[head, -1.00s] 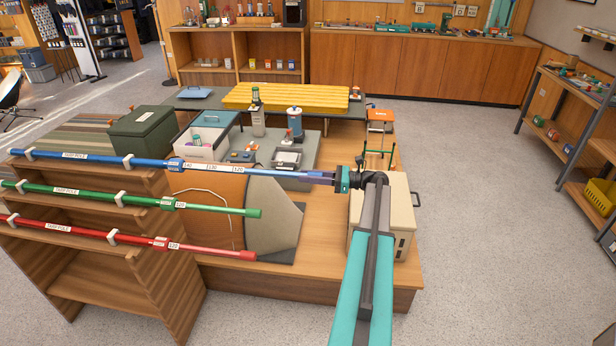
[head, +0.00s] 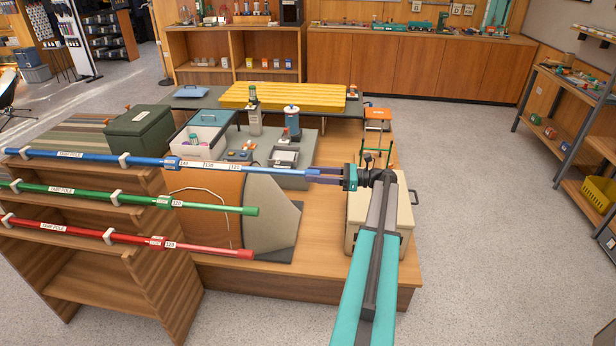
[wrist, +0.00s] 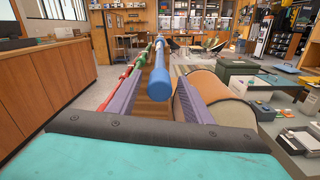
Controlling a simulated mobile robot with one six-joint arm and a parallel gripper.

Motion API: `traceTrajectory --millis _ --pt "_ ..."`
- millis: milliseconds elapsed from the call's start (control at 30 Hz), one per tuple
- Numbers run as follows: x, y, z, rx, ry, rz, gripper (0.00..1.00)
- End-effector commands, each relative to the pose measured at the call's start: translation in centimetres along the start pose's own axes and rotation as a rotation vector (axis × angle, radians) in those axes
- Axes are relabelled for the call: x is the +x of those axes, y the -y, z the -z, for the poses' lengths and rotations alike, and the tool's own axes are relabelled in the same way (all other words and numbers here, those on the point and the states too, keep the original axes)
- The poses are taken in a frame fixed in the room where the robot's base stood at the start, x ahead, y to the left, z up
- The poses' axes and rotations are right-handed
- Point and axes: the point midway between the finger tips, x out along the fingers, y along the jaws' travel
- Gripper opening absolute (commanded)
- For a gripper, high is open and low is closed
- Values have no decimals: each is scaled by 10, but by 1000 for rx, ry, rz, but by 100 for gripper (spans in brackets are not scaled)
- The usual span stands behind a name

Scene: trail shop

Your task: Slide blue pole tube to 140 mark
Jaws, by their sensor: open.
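The blue pole (head: 90,156) lies level in the top rest of the wooden rack. Its blue tube (head: 270,170) reaches right from a collar (head: 172,163). White labels on the tube read 140, 130 and 120 from left to right, with 140 just right of the collar. My gripper (head: 311,174) is at the tube's right end, its fingers pointing left along it. In the wrist view, the tube's blue end (wrist: 172,79) sits between my two spread fingers (wrist: 160,100), with visible gaps on both sides. My gripper is open.
A green pole (head: 100,191) and a red pole (head: 80,232) lie below on the rack (head: 150,285). A beige box (head: 375,222) stands beneath my gripper. An orange drum-like object (head: 205,208) lies under the blue tube. The floor at right is open.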

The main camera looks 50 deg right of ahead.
Motion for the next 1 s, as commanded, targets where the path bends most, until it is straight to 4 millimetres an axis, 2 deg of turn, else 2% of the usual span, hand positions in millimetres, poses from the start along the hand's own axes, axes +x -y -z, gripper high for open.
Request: traceTrajectory --millis 300,500,700,1000 --pt "-53 1 2 0 1 2 46" --pt "-82 1 1 -1 1 1 46" --pt "-97 0 0 -1 1 0 46" --pt "-100 0 0 0 1 0 46"
